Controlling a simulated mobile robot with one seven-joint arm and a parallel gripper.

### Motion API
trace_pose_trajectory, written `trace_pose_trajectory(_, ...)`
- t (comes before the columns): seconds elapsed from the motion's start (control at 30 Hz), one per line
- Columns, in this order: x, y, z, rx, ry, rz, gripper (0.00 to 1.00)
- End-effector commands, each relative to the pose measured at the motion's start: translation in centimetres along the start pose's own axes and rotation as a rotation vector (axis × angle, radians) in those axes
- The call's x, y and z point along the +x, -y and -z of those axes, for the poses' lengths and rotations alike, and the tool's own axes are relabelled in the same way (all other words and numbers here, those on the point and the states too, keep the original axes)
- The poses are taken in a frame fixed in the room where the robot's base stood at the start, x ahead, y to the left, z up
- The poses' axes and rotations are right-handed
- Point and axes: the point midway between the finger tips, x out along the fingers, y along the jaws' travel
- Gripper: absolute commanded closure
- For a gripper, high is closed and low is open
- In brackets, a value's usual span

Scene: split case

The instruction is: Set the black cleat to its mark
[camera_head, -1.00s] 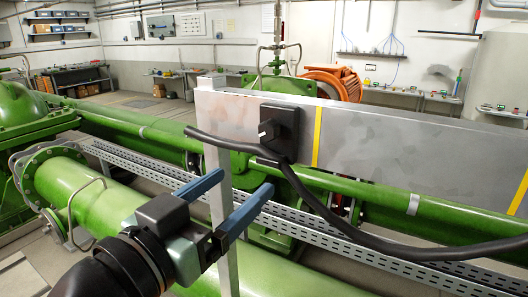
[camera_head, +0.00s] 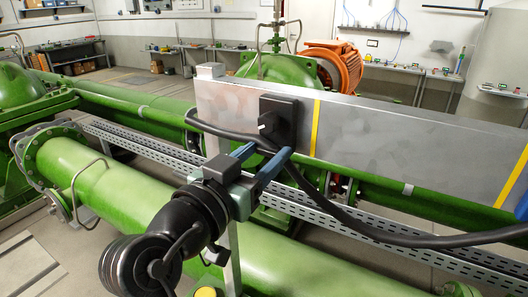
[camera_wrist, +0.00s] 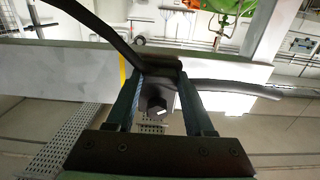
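The black cleat (camera_head: 284,116) is a dark square block with a protruding knob, on the face of a long grey panel (camera_head: 400,140). A black cable (camera_head: 330,215) passes at its lower edge and hangs off to the right. One yellow stripe (camera_head: 315,128) stands just right of the cleat, another (camera_head: 512,177) far right; which is its mark I cannot tell. My gripper (camera_head: 270,150) is open, its blue fingers pointing at the cleat from the front. In the wrist view the cleat's knob (camera_wrist: 156,102) lies between the spread fingers (camera_wrist: 160,85); contact is unclear.
A grey post (camera_head: 232,262) stands below the panel's left end, close to my gripper. Green pipes (camera_head: 120,195) and a perforated tray (camera_head: 300,214) run below. A blue object (camera_head: 522,207) shows at the right edge. An orange motor (camera_head: 333,65) stands behind the panel.

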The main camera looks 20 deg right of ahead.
Motion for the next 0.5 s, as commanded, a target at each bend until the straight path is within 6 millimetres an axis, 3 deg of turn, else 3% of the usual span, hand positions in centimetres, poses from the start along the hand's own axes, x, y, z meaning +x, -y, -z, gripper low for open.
trace_pose_trajectory(0.03, -0.01, 0.0, 0.02, 0.0, 0.0, 0.0, 0.58)
trace_pose_trajectory(0.27, -0.02, 0.01, 0.02, 0.0, 0.0, 0.0, 0.99)
trace_pose_trajectory(0.5, -0.03, 0.02, 0.03, 0.0, 0.0, 0.0, 1.0)
